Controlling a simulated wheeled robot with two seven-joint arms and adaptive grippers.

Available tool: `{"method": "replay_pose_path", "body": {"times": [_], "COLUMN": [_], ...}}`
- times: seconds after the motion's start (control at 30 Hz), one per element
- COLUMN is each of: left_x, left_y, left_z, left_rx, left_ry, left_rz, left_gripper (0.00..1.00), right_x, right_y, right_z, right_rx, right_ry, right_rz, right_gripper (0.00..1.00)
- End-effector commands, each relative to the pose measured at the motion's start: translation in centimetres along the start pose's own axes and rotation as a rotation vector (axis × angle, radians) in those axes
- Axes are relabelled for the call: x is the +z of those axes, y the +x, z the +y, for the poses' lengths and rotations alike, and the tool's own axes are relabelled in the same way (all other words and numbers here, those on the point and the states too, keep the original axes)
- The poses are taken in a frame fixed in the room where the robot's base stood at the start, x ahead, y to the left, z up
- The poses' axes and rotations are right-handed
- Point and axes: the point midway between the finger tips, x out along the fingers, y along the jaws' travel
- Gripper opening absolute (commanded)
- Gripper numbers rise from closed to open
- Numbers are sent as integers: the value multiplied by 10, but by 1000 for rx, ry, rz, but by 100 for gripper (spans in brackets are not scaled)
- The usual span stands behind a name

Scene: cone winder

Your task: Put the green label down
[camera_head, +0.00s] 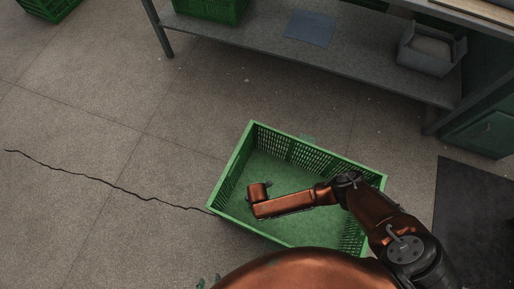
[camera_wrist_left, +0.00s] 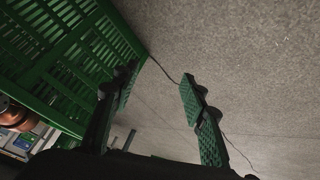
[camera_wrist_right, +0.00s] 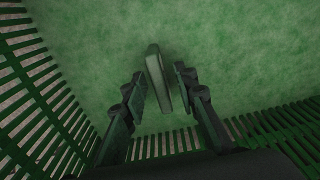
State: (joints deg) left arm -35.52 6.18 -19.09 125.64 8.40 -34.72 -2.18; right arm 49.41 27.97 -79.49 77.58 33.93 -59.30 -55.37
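The green label (camera_wrist_right: 154,70) shows in the right wrist view as a thin, pale grey-green slab over the green floor of a crate (camera_head: 246,222). I cannot tell whether it touches that floor. My right gripper (camera_wrist_right: 160,80) reaches down into the crate with its fingers open on either side of the label, with gaps showing. In the head view my right wrist hides the label. My left gripper (camera_head: 208,282) is at the bottom edge of the head view. In the left wrist view it (camera_wrist_left: 160,76) is open and empty, beside the crate's slatted outer wall.
The crate stands on a cracked concrete floor, with slatted walls around my right gripper. A metal table with a lower shelf (camera_head: 250,48) stands behind it, holding a grey bin (camera_head: 428,52). A dark mat (camera_head: 473,220) lies at right.

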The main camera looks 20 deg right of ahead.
Motion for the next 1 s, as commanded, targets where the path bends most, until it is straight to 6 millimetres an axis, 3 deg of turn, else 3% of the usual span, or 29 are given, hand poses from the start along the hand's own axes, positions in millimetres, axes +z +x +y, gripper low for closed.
{"method": "replay_pose_path", "body": {"times": [0.27,0.7,1.0], "left_x": [-11,3,11], "left_y": [-28,-116,-147], "left_z": [7,-13,-22], "left_rx": [3,-86,-124], "left_ry": [-14,9,5], "left_rz": [-83,-368,-462], "left_gripper": [40,40,40], "right_x": [2,1,1], "right_y": [-34,-104,-122], "right_z": [2,2,0], "right_rx": [6,4,1], "right_ry": [0,0,0], "right_rz": [-4,-2,-1], "right_gripper": [27,27,27]}}
